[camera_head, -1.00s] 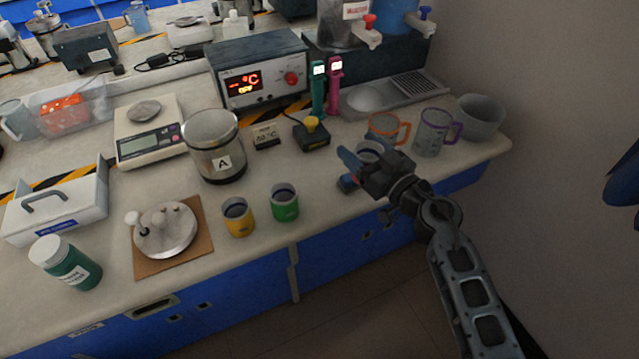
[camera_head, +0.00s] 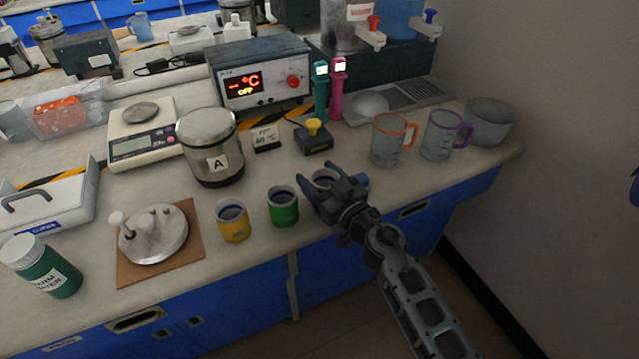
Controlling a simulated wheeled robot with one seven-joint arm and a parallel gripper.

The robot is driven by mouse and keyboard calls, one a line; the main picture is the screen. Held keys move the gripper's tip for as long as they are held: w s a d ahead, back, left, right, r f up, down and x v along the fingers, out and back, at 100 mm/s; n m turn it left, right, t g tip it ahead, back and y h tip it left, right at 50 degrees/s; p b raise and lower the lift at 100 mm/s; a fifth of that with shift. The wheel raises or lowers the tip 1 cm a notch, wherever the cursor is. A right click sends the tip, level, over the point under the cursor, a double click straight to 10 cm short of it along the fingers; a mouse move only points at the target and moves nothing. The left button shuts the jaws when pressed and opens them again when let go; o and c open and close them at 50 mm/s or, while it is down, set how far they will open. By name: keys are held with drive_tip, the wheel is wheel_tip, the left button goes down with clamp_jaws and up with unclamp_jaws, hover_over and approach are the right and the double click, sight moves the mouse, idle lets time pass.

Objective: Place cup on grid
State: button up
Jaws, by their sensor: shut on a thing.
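My gripper (camera_head: 322,184) is shut on a small cup (camera_head: 324,175) near the front edge of the counter. The cup's pale rim and dark inside show behind the blue fingers; most of its body is hidden, so I cannot tell its colour or whether its base touches the counter. A green cup (camera_head: 283,208) stands just left of my gripper, and a yellow cup (camera_head: 233,224) stands farther left. The grid (camera_head: 420,91) is a dark slotted panel on the metal dispenser base at the back right, well away from my gripper.
Clear mugs with orange (camera_head: 388,143) and purple (camera_head: 440,137) handles and a grey bowl (camera_head: 488,121) stand in front of the grid. A yellow-knobbed box (camera_head: 314,139) and jar A (camera_head: 211,150) stand behind the cups. A bare counter strip lies right of my gripper.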

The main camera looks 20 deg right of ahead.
drive_tip(key=shift+f, duration=0.25)
drive_tip(key=o, duration=1)
drive_tip(key=shift+b, duration=0.3)
drive_tip(key=s, duration=0.2)
drive_tip(key=s+d, duration=0.1)
drive_tip(key=s, duration=0.4)
drive_tip(key=shift+s+d+f+p, duration=0.25)
drive_tip(key=shift+s+d+p, duration=0.1)
